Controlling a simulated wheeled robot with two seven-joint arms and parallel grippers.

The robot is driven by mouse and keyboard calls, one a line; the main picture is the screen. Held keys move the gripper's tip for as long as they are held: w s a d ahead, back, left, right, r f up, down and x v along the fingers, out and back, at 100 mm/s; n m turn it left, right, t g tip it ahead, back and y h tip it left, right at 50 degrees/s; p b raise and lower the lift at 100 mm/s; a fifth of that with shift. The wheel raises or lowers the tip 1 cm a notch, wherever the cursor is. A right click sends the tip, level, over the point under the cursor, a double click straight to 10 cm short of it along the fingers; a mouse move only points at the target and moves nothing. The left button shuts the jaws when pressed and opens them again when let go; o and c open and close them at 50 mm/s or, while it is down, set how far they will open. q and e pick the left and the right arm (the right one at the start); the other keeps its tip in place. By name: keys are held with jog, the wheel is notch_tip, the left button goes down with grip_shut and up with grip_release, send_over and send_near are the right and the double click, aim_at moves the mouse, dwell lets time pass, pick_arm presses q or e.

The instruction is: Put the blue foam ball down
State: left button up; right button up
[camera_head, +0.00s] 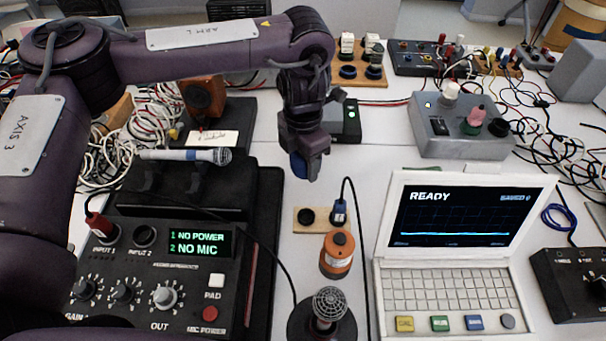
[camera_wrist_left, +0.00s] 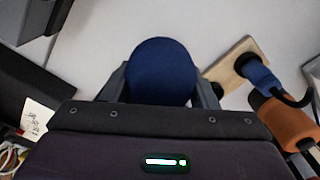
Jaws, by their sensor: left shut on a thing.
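The blue foam ball (camera_wrist_left: 160,72) shows large in the left wrist view, between the two fingers of my left gripper (camera_wrist_left: 160,88). In the head view my left gripper (camera_head: 309,172) points down near the middle of the picture, and part of the ball (camera_head: 299,164) shows at its fingers. The gripper is shut on the ball and holds it above the white table (camera_head: 270,130). Whether the ball touches the table cannot be told. My right gripper is not in view.
A beige board (camera_head: 308,227) with a blue plug and an orange cylinder (camera_head: 337,255) stand in front of the gripper. A microphone (camera_head: 329,304) is nearer. The laptop (camera_head: 455,265) is at right, the audio box (camera_head: 160,270) at left. Bare table lies right of the gripper.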

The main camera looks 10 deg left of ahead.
aim_at(303, 183)
pick_arm(q)
notch_tip(303, 183, down, 3)
jog(key=shift+s+f+b, duration=0.1)
jog(key=shift+f+b, duration=0.05)
jog(key=shift+b, duration=0.2)
jog(key=shift+f, duration=0.45)
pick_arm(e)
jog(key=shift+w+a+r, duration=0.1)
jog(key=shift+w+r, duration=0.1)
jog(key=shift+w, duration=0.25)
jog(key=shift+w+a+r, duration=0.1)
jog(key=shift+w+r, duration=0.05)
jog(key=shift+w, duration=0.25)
pick_arm(q)
jog(key=shift+f, duration=0.2)
jog(key=o, duration=0.9)
jog(key=shift+o, duration=0.2)
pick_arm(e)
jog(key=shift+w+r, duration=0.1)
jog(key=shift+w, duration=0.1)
pick_arm(q)
jog(key=shift+r, duration=0.1)
